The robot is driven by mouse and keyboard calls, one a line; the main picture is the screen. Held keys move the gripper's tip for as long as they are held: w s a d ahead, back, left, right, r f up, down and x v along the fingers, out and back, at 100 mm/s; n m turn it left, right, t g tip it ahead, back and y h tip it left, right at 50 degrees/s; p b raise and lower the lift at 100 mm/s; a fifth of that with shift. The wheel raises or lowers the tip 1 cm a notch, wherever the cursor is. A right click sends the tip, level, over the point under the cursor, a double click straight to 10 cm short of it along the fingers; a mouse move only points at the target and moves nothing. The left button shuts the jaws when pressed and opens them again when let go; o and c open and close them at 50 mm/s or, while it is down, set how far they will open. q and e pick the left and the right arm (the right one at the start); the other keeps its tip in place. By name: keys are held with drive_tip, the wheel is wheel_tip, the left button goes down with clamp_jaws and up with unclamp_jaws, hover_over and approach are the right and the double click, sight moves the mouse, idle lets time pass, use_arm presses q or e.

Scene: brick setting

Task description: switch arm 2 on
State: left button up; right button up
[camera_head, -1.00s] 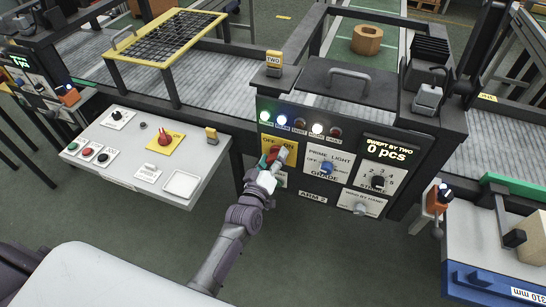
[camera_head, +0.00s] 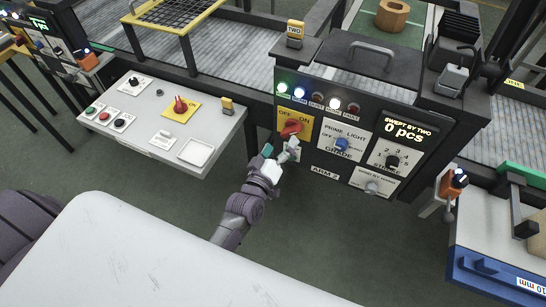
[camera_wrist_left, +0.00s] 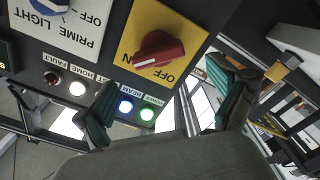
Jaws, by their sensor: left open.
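The yellow OFF/ON plate (camera_head: 283,116) with its red knob (camera_head: 291,128) is on the front of the dark cabinet marked ARM 2 (camera_head: 326,172). In the left wrist view the red knob (camera_wrist_left: 160,50) lies slantwise, one end partly covering the ON label; OFF is clear of it. My left gripper (camera_head: 280,147) is open and empty, just below and in front of the knob. In the wrist view its two fingers are spread wide, apart from the knob. Above the plate, the green, blue and white lamps (camera_head: 334,103) are lit; two others are dark. My right gripper is not in view.
Right of the plate are a blue PRIME LIGHT knob (camera_head: 341,143), a black rotary knob (camera_head: 391,161) and a display reading 0 pcs (camera_head: 404,130). A white control desk (camera_head: 148,140) with another red knob (camera_head: 180,104) stands left. Open floor lies below the cabinet.

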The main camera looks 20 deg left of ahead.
use_arm(q)
drive_tip(key=s, duration=0.6)
drive_tip(key=shift+s, duration=0.3)
drive_tip(key=shift+a, duration=0.1)
drive_tip(key=s+f+m+g, duration=0.25)
drive_tip(key=s+f, duration=0.25)
drive_tip(key=f, duration=0.5)
drive_tip(key=s+f+m+g+h, duration=0.15)
drive_tip(key=s+f+g, duration=0.3)
drive_tip(key=f, duration=0.65)
drive_tip(key=s+f+m+g+y, duration=0.15)
drive_tip(key=s+f, duration=0.35)
drive_tip(key=f, duration=0.5)
drive_tip(key=s+a+f+m+g, duration=0.1)
drive_tip(key=s+f, duration=0.3)
drive_tip(key=s, duration=0.4)
drive_tip(key=s+a+f+m+g, duration=0.2)
drive_tip(key=s+f+g, duration=0.2)
drive_tip(key=s, duration=0.4)
drive_tip(key=s+a+f+m+g+b, duration=0.1)
drive_tip(key=s+a+f+m+g, duration=0.1)
drive_tip(key=s+f, duration=0.3)
drive_tip(key=s+g, duration=0.1)
drive_tip(key=s, duration=0.2)
drive_tip(key=shift+s+a+f+y, duration=0.2)
drive_tip(key=shift+f+y, duration=0.1)
drive_tip(key=shift+f, duration=0.1)
drive_tip(key=shift+w+g, duration=0.15)
drive_tip(key=shift+g, duration=0.1)
drive_tip(key=shift+c, duration=0.2)
